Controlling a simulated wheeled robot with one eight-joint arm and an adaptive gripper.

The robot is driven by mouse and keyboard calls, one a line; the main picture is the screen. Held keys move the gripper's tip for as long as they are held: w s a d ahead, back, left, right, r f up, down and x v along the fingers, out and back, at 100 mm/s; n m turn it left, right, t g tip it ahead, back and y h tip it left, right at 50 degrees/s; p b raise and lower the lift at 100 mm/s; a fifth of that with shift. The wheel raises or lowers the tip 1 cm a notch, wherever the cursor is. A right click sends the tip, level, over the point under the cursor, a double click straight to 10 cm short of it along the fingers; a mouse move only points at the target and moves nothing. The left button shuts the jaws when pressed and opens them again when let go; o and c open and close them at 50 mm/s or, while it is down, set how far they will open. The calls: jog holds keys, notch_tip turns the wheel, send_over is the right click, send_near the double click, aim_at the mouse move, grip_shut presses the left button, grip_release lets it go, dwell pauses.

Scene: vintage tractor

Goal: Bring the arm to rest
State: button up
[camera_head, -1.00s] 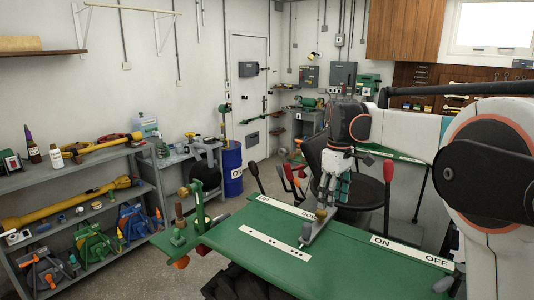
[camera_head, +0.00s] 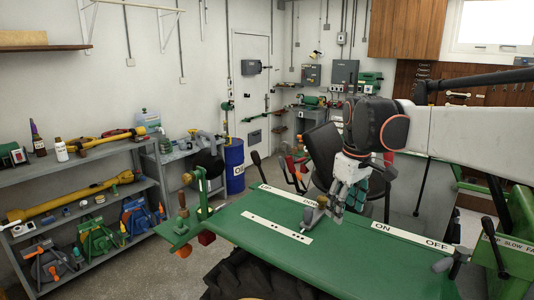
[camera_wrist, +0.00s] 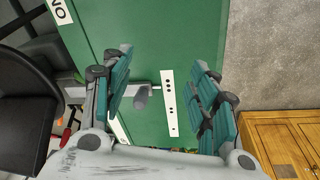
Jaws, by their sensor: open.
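My gripper (camera_head: 346,212) hangs from my white and dark arm (camera_head: 440,128) above the back edge of the green panel (camera_head: 262,265). Its jaws are open, with teal finger pads. In the wrist view the fingers (camera_wrist: 163,88) stand apart with the green panel (camera_wrist: 185,40) behind them. A grey lever (camera_head: 315,212) stands on the panel just left of the fingers in the head view. It also shows between the fingers in the wrist view (camera_wrist: 141,97). I see no object held. I cannot tell whether a fingertip touches the lever.
A black seat (camera_head: 322,150) is behind the gripper. A second grey lever (camera_head: 455,259) is at the panel's right end, near ON and OFF labels. Grey shelves (camera_head: 150,205) with tools line the left wall. A blue barrel (camera_head: 234,165) stands behind. Floor between is clear.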

jog(key=s+f+m+t+b, duration=0.5)
jog(key=s+f+b, duration=0.6)
jog(key=s+f, duration=1)
jog(key=s+m, duration=0.1)
jog(key=s, duration=0.3)
jog(key=shift+m, duration=0.3)
